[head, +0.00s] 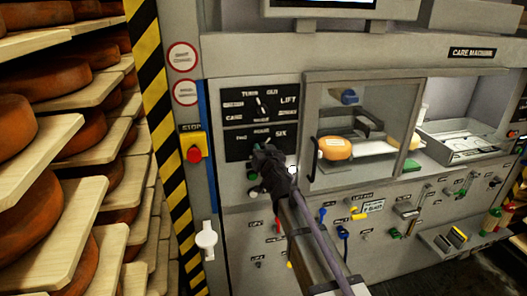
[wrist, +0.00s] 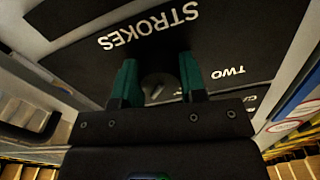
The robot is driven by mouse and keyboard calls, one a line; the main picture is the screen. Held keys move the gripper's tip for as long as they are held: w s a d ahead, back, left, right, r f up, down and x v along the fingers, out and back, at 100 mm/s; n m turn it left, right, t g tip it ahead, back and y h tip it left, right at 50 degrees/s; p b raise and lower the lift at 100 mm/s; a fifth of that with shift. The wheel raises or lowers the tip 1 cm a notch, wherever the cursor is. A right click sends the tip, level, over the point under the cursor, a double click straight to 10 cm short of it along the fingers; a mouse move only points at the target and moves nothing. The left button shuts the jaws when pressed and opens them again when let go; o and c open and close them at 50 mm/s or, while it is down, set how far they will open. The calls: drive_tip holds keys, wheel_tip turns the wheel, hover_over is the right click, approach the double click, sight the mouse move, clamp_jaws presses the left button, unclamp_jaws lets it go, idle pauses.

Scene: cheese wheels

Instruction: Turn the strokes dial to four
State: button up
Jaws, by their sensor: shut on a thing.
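The strokes dial (wrist: 157,89) is a small grey round knob on a black plate, below the large white word STROKES and near TWO in the wrist view. My gripper (wrist: 159,77) has its two green-tipped fingers on either side of the knob, shut on it. In the head view my gripper (head: 266,163) reaches the lower black plate (head: 237,146), which has labels including SIX along its top. There the gripper hides the dial. I cannot tell which label the dial points to.
Just above is another dial (head: 262,106) with labels including TURN, OUT and LIFT. A red stop button (head: 194,154) sits to the left. A glass-fronted opening (head: 357,80) with a cheese wheel (head: 335,148) is to the right. Shelves of cheese wheels (head: 60,130) stand far left.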

drive_tip(key=n, duration=0.4)
drive_tip(key=shift+n, duration=2.2)
drive_tip(key=o, duration=0.9)
drive_tip(key=v, duration=1)
drive_tip(key=shift+s+d, duration=0.2)
drive_tip(key=shift+s, duration=0.15)
